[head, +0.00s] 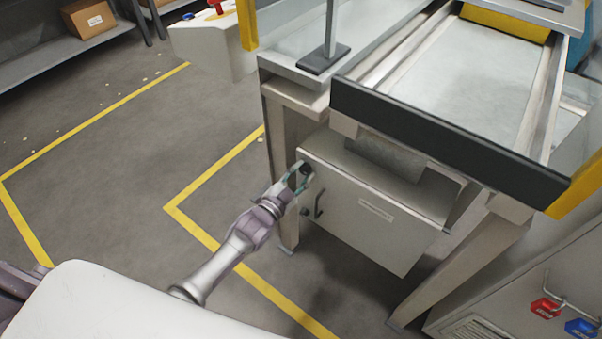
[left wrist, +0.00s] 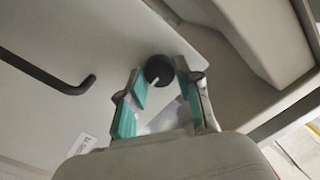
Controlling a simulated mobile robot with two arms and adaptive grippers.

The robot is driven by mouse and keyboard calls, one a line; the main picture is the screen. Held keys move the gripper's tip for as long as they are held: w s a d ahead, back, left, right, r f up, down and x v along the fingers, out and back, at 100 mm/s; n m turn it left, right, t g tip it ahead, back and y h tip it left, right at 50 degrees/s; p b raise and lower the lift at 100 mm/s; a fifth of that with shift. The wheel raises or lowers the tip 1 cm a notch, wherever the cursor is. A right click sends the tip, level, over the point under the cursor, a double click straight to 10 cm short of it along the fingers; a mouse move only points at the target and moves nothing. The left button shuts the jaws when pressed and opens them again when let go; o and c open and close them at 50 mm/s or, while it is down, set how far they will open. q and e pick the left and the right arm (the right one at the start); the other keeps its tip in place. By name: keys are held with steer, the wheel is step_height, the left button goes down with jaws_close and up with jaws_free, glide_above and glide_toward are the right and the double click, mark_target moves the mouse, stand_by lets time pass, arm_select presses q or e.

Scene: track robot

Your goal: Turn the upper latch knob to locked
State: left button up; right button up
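The upper latch knob (head: 305,169) is a small dark round knob near the upper left corner of a pale cabinet door (head: 365,215). My left gripper (head: 301,175) is at this knob, its teal-padded fingers apart on either side of it. In the left wrist view the dark knob (left wrist: 158,69) sits between the two fingertips, with a small pale mark at its lower edge. The fingers look close to the knob, but a firm grip does not show. A lower dark knob (head: 304,212) sits below on the same door. My right gripper is not in view.
A dark bar handle (head: 319,204) stands out from the door beside the lower knob; it also shows in the left wrist view (left wrist: 48,77). A workbench with a black front rail (head: 440,143) overhangs the cabinet. Open floor with yellow lines lies left.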

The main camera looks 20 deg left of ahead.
arm_select(q)
jaws_close()
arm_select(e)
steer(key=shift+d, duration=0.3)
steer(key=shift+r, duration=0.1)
arm_select(q)
steer(key=n+p, duration=0.1)
steer(key=n, duration=0.2)
steer(key=shift+r+n, duration=0.1)
steer(key=shift+n, duration=0.3)
steer(key=n, duration=0.4)
steer(key=shift+a, duration=0.1)
steer(key=n, duration=0.4)
steer(key=shift+n+g, duration=0.4)
steer(key=n+b, duration=0.1)
steer(key=n, duration=0.3)
steer(key=shift+a+h, duration=0.1)
steer(key=shift+h, duration=0.3)
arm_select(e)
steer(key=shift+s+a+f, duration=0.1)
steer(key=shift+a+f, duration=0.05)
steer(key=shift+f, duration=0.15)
arm_select(q)
steer(key=shift+n, duration=0.3)
